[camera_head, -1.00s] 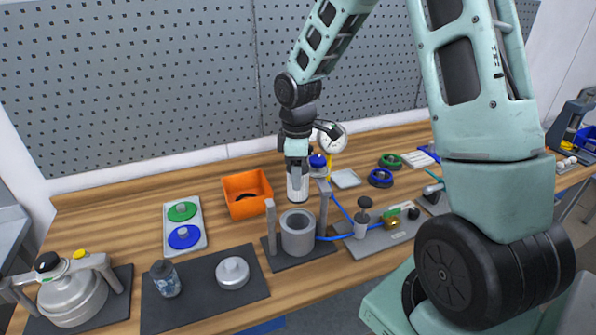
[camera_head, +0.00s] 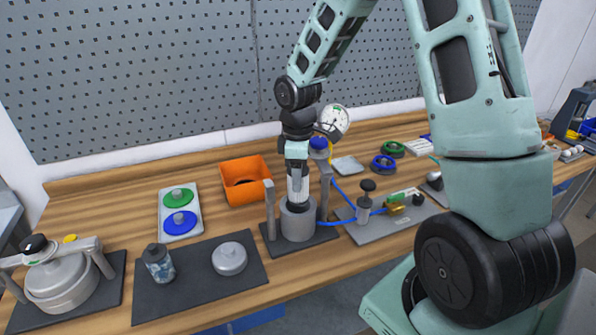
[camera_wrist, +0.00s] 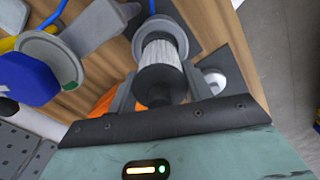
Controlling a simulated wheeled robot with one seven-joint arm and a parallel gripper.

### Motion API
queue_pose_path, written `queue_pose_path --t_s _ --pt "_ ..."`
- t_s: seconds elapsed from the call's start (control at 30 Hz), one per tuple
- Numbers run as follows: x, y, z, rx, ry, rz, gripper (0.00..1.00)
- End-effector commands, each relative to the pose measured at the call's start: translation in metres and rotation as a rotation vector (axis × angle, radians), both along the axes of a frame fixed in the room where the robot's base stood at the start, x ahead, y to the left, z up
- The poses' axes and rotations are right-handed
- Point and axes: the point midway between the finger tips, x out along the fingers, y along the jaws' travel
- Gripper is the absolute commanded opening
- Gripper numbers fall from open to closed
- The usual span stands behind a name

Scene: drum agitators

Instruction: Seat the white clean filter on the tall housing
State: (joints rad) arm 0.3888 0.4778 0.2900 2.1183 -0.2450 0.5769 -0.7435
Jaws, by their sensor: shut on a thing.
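The white pleated filter (camera_head: 297,188) hangs upright in my gripper (camera_head: 297,170), held by its dark top cap. In the wrist view my gripper's fingers (camera_wrist: 160,92) are shut on the filter (camera_wrist: 162,60). The tall grey housing (camera_head: 298,226) stands between two posts on a dark base plate. The filter's lower part is inside or just at the housing's open top; the rim hides its lower end. In the wrist view the housing's rim (camera_wrist: 181,33) rings the filter's far end.
An orange bin (camera_head: 246,194) stands behind left of the housing. A pressure gauge (camera_head: 333,121) and blue-capped part are close behind right. A blue hose runs right.

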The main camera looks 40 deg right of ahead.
Motion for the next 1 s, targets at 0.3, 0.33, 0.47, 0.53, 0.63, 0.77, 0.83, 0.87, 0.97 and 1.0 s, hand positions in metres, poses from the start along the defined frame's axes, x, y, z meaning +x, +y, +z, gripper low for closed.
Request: queue_pose_path --t_s 0.3,0.33,0.47,0.53,0.63,0.77,0.83,0.87,0.97,1.0 --pt "0.000 0.000 0.000 0.000 -0.001 0.000 0.24" --pt "0.000 0.000 0.000 0.000 -0.001 0.000 0.24" --pt "0.000 0.000 0.000 0.000 -0.001 0.000 0.24" --pt "0.000 0.000 0.000 0.000 -0.001 0.000 0.24" --pt "0.000 0.000 0.000 0.000 -0.001 0.000 0.24" --pt "0.000 0.000 -0.003 0.000 -0.001 0.000 0.24" --pt "0.000 0.000 -0.005 0.000 -0.001 0.000 0.24" --pt "0.000 0.000 -0.006 0.000 -0.001 0.000 0.24" --pt "0.000 0.000 -0.009 0.000 -0.001 0.000 0.24" --pt "0.000 0.000 -0.010 0.000 -0.001 0.000 0.24"
